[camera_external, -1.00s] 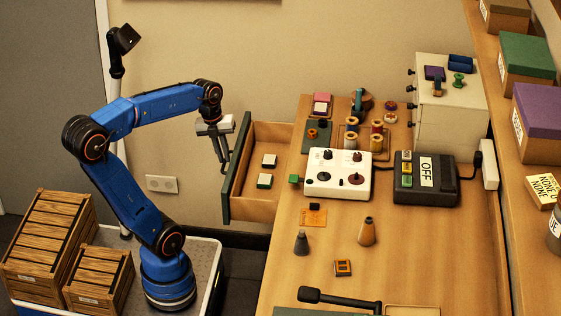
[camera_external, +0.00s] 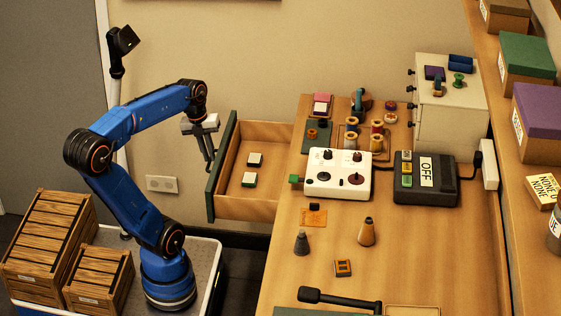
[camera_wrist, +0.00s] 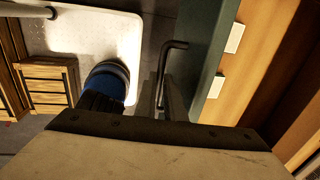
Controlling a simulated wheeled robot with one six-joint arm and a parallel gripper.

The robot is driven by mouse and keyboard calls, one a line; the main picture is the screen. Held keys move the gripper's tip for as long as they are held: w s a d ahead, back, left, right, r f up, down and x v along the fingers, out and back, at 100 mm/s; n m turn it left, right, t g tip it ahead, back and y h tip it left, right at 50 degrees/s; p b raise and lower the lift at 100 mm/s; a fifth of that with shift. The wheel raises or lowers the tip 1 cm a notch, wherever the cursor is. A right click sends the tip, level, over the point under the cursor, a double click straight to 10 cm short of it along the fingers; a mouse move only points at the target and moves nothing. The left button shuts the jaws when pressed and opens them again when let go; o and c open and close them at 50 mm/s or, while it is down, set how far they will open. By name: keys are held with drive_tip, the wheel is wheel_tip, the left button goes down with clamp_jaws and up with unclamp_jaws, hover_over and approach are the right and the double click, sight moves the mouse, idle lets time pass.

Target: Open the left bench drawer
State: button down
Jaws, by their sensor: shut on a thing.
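The left bench drawer (camera_external: 245,208) is pulled well out from the left side of the bench (camera_external: 284,262). Its dark green front (camera_external: 223,165) faces left, toward my arm. My gripper (camera_external: 209,160) is at the outer side of that front, shut on the drawer handle. In the wrist view, the dark bent handle (camera_wrist: 163,75) runs down to my gripper's fingers (camera_wrist: 165,105) beside the green front (camera_wrist: 215,50). Two small white-topped blocks, the rear one (camera_external: 255,159) and the front one (camera_external: 249,179), lie inside the drawer.
Wooden crates (camera_external: 48,245) sit at lower left beside my arm's base. The wall is behind the drawer.

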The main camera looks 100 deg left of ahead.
drive_tip(key=c, duration=1.8)
unclamp_jaws()
drive_tip(key=shift+c, duration=0.2)
drive_tip(key=shift+r, duration=0.1)
drive_tip(key=s+r, duration=0.3)
drive_tip(key=r, duration=1.4)
drive_tip(key=shift+s+f, duration=0.1)
drive_tip(key=w+f, duration=0.1)
drive_tip(key=f, duration=0.4)
drive_tip(key=w+f, duration=0.1)
drive_tip(key=f, duration=0.5)
drive_tip(key=w+f, duration=0.1)
drive_tip(key=f, duration=0.5)
drive_tip(key=shift+w, duration=0.1)
drive_tip(key=shift+r, duration=0.1)
drive_tip(key=s+r, duration=0.3)
drive_tip(key=r, duration=1.3)
drive_tip(key=shift+r, duration=0.2)
